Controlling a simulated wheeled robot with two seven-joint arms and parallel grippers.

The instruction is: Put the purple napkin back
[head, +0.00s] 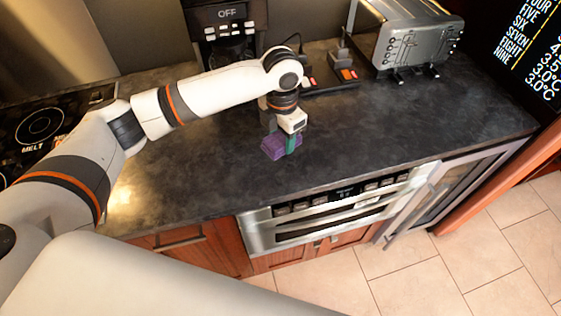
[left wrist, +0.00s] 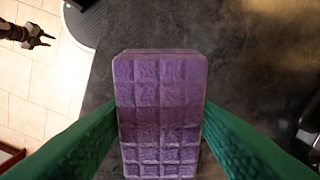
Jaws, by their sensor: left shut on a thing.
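The purple napkin (head: 271,148) is a quilted block at the dark countertop's front part in the head view. It fills the middle of the left wrist view (left wrist: 160,100). My left gripper (head: 283,145) points down and is shut on the napkin, with a green finger on each side. I cannot tell whether the napkin touches the counter or is just above it. My right gripper (left wrist: 38,38) shows small at the top left of the left wrist view, over the floor, its fingers apart and empty.
The dark countertop (head: 400,120) is clear to the right. A steel toaster (head: 405,40) and a black coffee machine (head: 228,25) stand at the back. A stove (head: 45,125) lies left. Below the counter edge is a steel microwave drawer (head: 330,210).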

